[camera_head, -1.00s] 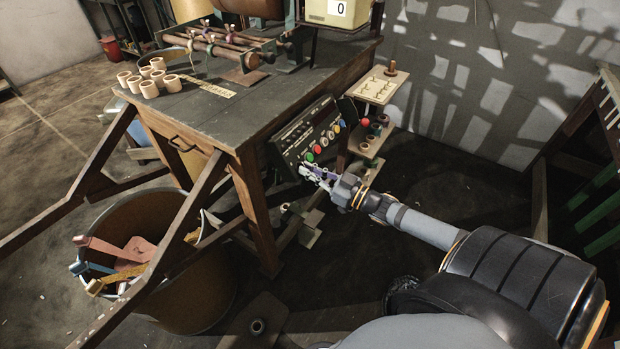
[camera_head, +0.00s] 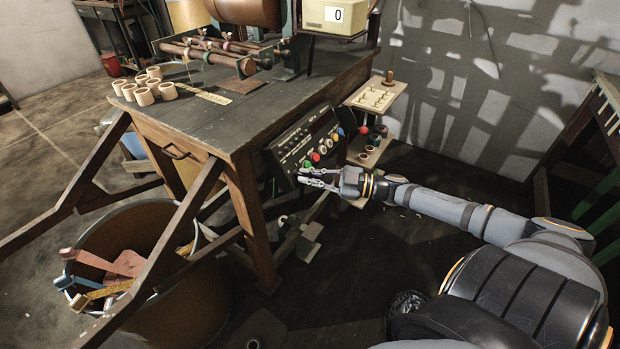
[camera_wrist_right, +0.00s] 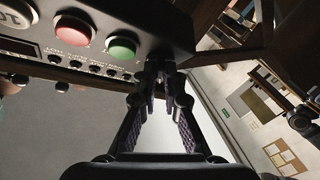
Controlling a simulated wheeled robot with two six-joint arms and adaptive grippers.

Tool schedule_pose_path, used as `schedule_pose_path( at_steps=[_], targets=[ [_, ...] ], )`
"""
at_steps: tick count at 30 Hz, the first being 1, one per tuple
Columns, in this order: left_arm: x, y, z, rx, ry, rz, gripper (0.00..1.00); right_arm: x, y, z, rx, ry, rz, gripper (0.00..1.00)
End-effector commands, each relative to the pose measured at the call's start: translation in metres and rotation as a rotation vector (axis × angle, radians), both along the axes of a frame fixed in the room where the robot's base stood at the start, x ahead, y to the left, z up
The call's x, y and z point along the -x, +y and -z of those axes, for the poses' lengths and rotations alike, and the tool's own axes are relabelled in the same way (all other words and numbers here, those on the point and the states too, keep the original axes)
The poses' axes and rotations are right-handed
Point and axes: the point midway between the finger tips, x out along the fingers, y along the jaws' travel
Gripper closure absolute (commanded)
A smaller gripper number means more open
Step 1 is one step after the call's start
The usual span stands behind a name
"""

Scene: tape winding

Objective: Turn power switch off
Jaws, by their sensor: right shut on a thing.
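The dark control panel (camera_head: 298,140) is fixed to the front right of the workbench. It carries a green button (camera_head: 307,163), a red button (camera_head: 315,157) and other knobs. In the right wrist view the red button (camera_wrist_right: 73,29) and green button (camera_wrist_right: 122,45) are close, at upper left. My right gripper (camera_head: 302,178) is at the panel's lower edge, below the green button. In the right wrist view its fingertips (camera_wrist_right: 160,66) come together at the panel's edge, shut on a small part there. That part is hidden by the fingers; I take it for the power switch. My left gripper is out of view.
The workbench (camera_head: 215,115) holds several pale rings (camera_head: 144,95) and a winding machine. A small side shelf (camera_head: 378,97) stands right of the panel. A large bin (camera_head: 190,305) with tools is at lower left. The floor right of the bench is mostly clear.

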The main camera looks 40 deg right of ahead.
Motion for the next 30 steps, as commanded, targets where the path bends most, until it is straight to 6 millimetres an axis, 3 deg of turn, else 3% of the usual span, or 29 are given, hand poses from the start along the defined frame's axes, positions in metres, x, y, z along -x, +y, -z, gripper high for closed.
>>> schedule_pose_path(
  at_steps=[12, 13, 18, 30],
  targets=[
    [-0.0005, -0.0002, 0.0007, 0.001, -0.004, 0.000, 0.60, 0.0000, 0.0003, -0.0001, 0.009, -0.005, -0.004, 1.00],
    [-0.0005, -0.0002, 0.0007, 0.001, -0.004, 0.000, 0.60, 0.0000, 0.0003, -0.0001, 0.009, -0.005, -0.004, 0.90],
    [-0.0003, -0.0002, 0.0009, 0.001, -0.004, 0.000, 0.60, 0.0000, 0.0003, -0.0001, 0.008, -0.005, -0.003, 0.69],
    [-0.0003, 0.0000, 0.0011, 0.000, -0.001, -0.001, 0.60, 0.0000, 0.0001, -0.0001, 0.007, -0.004, -0.003, 0.69]
  ],
)
